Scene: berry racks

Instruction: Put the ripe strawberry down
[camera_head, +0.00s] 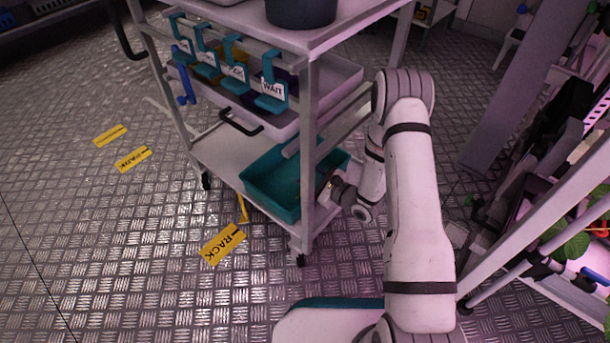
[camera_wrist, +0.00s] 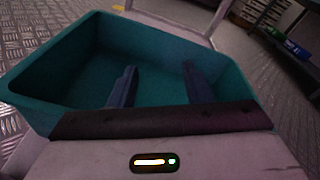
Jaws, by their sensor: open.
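A teal crate (camera_head: 268,194) sits on the lower shelf of a white cart; it also fills much of the wrist view (camera_wrist: 58,62). My gripper (camera_wrist: 160,82) is at the crate, its two dark fingers apart and reaching over the near part of it, with nothing between them. In the head view my wrist is at the crate's right end, and the fingers are hidden there. No ripe strawberry shows in the crate or between the fingers; the near part of the crate's inside is hidden by my gripper body.
The cart's upright post (camera_head: 308,150) stands close beside my wrist. A white tray (camera_head: 340,75) is on the shelf above, with teal hooks and tags (camera_head: 270,88) on the cart's side. Plants with red fruit (camera_head: 598,229) are on a rack at right. Metal floor is open at left.

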